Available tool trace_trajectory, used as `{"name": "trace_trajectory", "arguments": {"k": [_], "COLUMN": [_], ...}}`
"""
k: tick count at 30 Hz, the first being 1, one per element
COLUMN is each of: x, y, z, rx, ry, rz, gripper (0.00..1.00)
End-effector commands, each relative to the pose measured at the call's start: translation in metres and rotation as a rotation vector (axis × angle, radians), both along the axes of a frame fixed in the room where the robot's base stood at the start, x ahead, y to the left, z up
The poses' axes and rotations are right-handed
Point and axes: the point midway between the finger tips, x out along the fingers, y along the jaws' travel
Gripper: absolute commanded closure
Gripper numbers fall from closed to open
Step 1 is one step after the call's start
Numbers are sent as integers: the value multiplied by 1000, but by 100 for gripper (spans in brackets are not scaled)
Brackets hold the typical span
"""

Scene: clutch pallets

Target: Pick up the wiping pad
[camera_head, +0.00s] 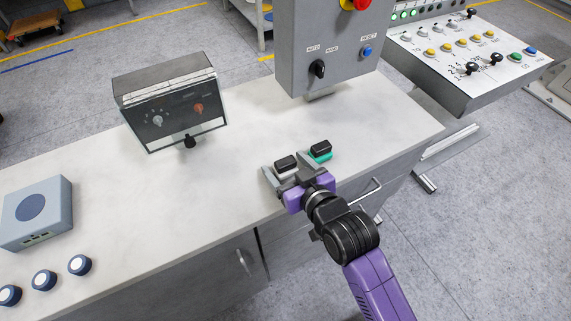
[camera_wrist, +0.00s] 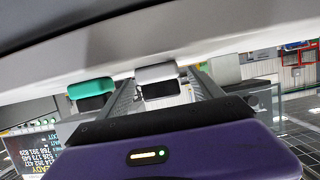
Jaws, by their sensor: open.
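Two small pads with black tops stand side by side on the worktop. The other pad (camera_head: 320,148) has a teal base and also shows in the wrist view (camera_wrist: 91,88). I cannot tell from their looks which is the wiping pad. My gripper (camera_head: 284,168) is open, its fingers on either side of the pale-based pad. In the wrist view the open fingers (camera_wrist: 160,80) flank this pad. The right finger in the head view lies between the two pads.
The worktop (camera_head: 190,205) is clear around the pads. A tilted box with knobs (camera_head: 172,102) stands to the left, and a grey control cabinet (camera_head: 322,48) stands behind. A blue-grey box (camera_head: 38,212) and round knobs (camera_head: 44,280) are at far left.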

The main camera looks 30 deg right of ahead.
Motion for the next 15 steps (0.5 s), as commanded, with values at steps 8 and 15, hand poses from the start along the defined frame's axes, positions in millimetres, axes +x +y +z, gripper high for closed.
{"name": "trace_trajectory", "arguments": {"k": [8, 15], "x": [4, 4], "y": [0, 0], "z": [-2, -2], "rx": [0, 0], "ry": [1, 1], "rz": [0, 0], "gripper": [25, 68]}}
